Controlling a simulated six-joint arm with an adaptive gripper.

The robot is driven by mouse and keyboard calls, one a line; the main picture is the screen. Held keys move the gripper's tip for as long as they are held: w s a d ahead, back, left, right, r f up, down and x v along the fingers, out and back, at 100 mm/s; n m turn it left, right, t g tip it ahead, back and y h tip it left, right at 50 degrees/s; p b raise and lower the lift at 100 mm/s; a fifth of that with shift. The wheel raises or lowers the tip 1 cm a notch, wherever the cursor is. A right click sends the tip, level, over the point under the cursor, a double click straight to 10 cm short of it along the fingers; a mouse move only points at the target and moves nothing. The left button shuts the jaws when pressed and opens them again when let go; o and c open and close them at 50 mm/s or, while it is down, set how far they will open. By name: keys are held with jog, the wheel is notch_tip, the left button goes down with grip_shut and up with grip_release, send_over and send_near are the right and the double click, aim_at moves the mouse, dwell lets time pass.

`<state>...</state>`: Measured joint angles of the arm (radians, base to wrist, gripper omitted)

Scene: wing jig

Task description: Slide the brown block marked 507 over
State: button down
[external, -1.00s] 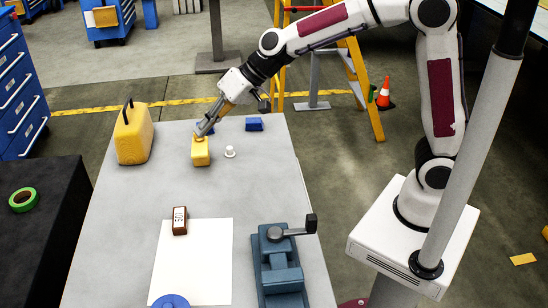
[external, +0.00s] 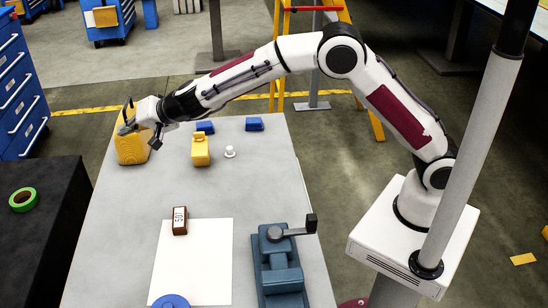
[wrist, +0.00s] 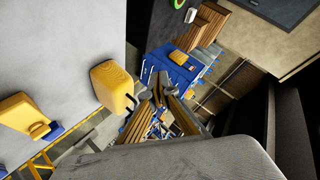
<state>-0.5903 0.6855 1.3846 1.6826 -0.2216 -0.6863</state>
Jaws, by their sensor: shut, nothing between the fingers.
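The brown block marked 507 (external: 180,221) stands on the grey table, at the top left edge of a white sheet (external: 192,262). Its marked face shows in the external view; I do not make it out in the wrist view. My gripper (external: 127,117) is far from the block, at the table's far left corner. It is shut and empty, in front of or above the large yellow container (external: 132,147); I cannot tell whether they touch. In the wrist view the gripper fingers (wrist: 158,95) show near the middle, with a yellow container (wrist: 112,86) to their left.
A smaller yellow container (external: 200,151), a white peg-like piece (external: 230,152) and blue blocks (external: 254,124) stand at the back of the table. A blue-grey vise (external: 280,265) stands at the front right. The table between the yellow things and the sheet is clear.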

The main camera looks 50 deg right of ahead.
aim_at(182, 219)
jog(key=s+d+f+m+g+h, duration=0.1)
jog(key=d+f+m+g+h, duration=0.15)
jog(key=f, duration=0.35)
jog(key=s+d+f+m+g+h, duration=0.1)
jog(key=s+f+m+g+h, duration=0.1)
jog(key=f+h, duration=0.35)
jog(key=s+d+f+n+g+y, duration=0.1)
jog(key=s+g, duration=0.3)
jog(key=s, duration=0.4)
jog(key=shift+d+f+n, duration=0.35)
jog(key=shift+d+f, duration=0.1)
jog(key=shift+f+g, duration=0.1)
jog(key=shift+g, duration=0.15)
jog(key=x, duration=0.9)
jog(key=shift+f, duration=0.25)
jog(key=shift+a+f, duration=0.15)
jog(key=shift+a, duration=0.1)
jog(key=shift+s+a, duration=1.15)
jog(key=shift+s, duration=0.15)
